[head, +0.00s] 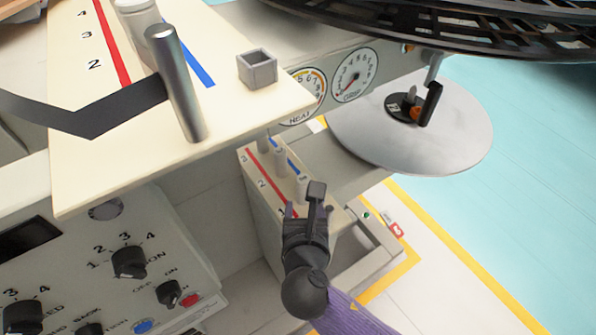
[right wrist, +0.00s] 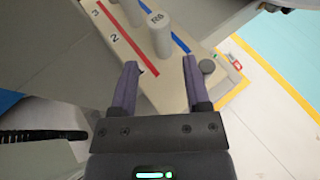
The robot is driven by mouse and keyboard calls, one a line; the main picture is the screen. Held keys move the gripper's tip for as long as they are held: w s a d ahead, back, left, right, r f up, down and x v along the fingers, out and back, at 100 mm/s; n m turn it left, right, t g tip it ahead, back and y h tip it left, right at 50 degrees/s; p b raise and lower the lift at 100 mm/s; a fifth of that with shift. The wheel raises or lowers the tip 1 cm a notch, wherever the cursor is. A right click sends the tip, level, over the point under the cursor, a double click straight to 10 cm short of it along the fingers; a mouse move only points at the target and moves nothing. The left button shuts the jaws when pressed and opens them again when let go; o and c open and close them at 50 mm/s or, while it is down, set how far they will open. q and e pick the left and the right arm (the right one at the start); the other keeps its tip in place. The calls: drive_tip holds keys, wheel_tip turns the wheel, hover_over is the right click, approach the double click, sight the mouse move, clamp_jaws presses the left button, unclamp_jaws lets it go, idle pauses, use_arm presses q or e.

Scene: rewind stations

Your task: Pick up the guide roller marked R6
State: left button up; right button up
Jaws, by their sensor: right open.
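The guide roller marked R6 (right wrist: 160,38) is a pale grey upright cylinder with its label on the top face. It stands on a cream board (right wrist: 140,68) between a red and a blue line, near the number 2. My right gripper (right wrist: 160,65) is open and empty; R6 is ahead of the gap between its fingers, not between them. In the head view my right gripper (head: 308,208) is over the near end of the lower cream board (head: 265,215). Small rollers show there, but their marks are too small to read. My left gripper is not in view.
A second grey roller (right wrist: 130,10) stands behind R6, and a dark round knob (right wrist: 207,67) is at right. In the head view an upper board (head: 90,175) holds a metal cylinder (head: 180,85) and a square cup (head: 257,70). A large disc (head: 450,130) is at right.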

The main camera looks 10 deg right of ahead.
sight(303, 189)
drive_tip(key=b+x, duration=0.2)
drive_tip(key=x, duration=0.1)
drive_tip(key=f+b+x, duration=0.1)
drive_tip(key=b+x, duration=0.1)
drive_tip(key=x, duration=0.2)
drive_tip(key=shift+f+b, duration=0.2)
drive_tip(key=shift+b, duration=0.2)
drive_tip(key=shift+w, duration=0.3)
drive_tip(key=shift+r, duration=0.2)
drive_tip(key=c, duration=0.7)
clamp_jaws()
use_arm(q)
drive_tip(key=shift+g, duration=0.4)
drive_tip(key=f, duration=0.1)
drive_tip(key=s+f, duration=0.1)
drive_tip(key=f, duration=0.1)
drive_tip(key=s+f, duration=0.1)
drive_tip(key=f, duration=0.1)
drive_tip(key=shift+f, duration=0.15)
